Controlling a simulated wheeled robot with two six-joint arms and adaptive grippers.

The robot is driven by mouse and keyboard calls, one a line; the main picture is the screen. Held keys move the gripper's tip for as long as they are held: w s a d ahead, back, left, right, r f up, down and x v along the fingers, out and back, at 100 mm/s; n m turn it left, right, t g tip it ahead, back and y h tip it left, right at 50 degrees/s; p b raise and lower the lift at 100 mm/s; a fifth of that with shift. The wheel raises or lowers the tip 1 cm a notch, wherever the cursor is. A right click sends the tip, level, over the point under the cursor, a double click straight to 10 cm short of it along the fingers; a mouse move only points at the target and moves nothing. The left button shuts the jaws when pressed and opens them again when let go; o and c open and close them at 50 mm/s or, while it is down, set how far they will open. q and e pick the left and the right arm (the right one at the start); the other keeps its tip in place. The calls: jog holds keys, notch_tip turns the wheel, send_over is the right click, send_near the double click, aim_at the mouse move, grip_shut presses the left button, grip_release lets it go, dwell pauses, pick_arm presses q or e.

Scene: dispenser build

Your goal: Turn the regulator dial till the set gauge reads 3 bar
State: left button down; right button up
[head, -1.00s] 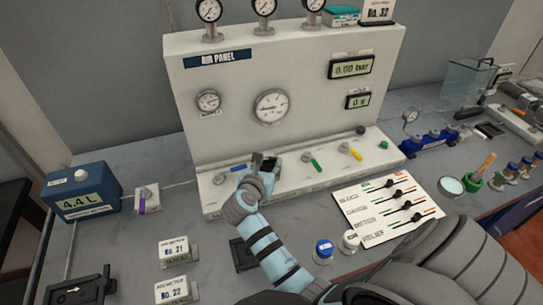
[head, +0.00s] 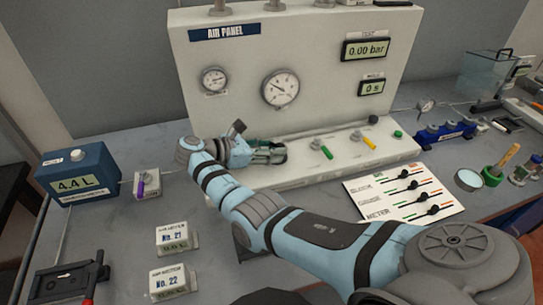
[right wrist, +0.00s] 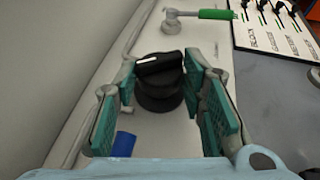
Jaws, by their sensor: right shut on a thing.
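The regulator dial (right wrist: 158,85) is a black knob with a white pointer mark, on the pale base of the air panel (head: 330,110). In the right wrist view it sits between the green pads of my right gripper (right wrist: 162,100). In the head view my right gripper (head: 268,152) hides the dial and is shut on it at the left part of the base. A small round gauge (head: 214,80) and a larger gauge (head: 281,89) are on the panel face. Their labels and readings are too small to tell. My left gripper is not in view.
A green-handled valve (head: 327,152) and a yellow-handled valve (head: 368,143) stand right of my gripper. The panel display (head: 368,49) reads 0.00 bar. A blue 4.4 L box (head: 80,176) stands at left. A white slider board (head: 405,195) lies at front right.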

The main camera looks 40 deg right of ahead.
jog(key=shift+s, duration=0.1)
jog(key=shift+f+g, duration=0.1)
jog(key=shift+g, duration=0.3)
jog(key=o, duration=0.8)
jog(key=shift+c, duration=0.2)
jog(key=o, duration=0.3)
jog(key=shift+s+d, duration=0.1)
jog(key=shift+d, duration=0.15)
jog(key=shift+o, duration=0.2)
jog(key=shift+a, duration=0.25)
jog(key=v, duration=0.7)
jog(key=shift+a+r, duration=0.1)
jog(key=shift+r, duration=0.15)
